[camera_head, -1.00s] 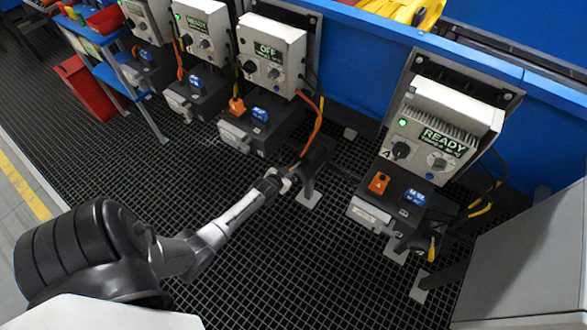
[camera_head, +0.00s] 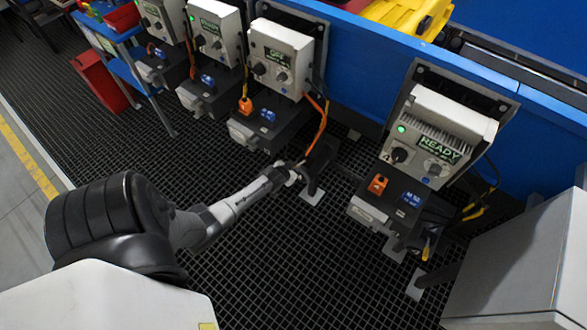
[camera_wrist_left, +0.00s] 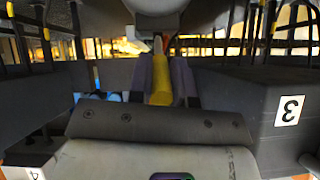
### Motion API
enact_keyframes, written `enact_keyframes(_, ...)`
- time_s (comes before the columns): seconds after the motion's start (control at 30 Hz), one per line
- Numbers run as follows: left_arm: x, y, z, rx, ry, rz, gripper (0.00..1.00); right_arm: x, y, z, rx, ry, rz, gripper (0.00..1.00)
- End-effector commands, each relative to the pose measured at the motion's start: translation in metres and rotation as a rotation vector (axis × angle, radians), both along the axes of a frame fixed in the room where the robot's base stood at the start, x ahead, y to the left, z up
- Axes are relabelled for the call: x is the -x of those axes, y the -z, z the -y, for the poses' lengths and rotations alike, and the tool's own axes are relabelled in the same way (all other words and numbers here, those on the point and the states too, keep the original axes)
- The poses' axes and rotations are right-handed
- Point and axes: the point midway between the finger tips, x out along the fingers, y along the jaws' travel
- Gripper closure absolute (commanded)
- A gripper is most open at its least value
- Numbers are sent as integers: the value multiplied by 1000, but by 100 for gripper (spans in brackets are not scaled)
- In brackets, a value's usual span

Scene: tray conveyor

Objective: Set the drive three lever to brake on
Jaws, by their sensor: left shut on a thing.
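Drive three is the unit whose grey control box (camera_head: 283,58) shows OFF, left of the unit marked 4. Its dark motor housing (camera_head: 270,122) sits below, with an orange cable at its right. My left arm reaches from the lower left to the right end of this unit, and the left gripper is hard to make out there. In the left wrist view, my left gripper (camera_wrist_left: 163,64) is shut on a yellow lever (camera_wrist_left: 161,92), one finger on each side. A label 3 (camera_wrist_left: 290,110) shows beside it. The lever's setting cannot be told. My right gripper is out of view.
Drive four's control box (camera_head: 437,135) shows READY with a green light, at the right. More drive units (camera_head: 215,35) stand to the left. A blue wall (camera_head: 358,62) runs behind them. A grey cabinet (camera_head: 515,265) stands at lower right. The dark grating floor (camera_head: 300,270) in front is clear.

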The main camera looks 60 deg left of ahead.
Motion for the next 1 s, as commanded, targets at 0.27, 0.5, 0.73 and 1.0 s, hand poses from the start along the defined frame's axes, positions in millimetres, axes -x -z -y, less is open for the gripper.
enact_keyframes(0.27, -1, -2, 0, -2, 1, 4, 56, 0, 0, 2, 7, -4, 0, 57)
enact_keyframes(0.5, 0, -2, 0, -1, 0, 2, 56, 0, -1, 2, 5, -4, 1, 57)
enact_keyframes(0.73, 16, -19, 10, 0, 2, 1, 56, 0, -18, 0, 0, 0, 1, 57)
enact_keyframes(1.0, 52, -53, 31, 0, 2, 1, 56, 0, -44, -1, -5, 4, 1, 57)
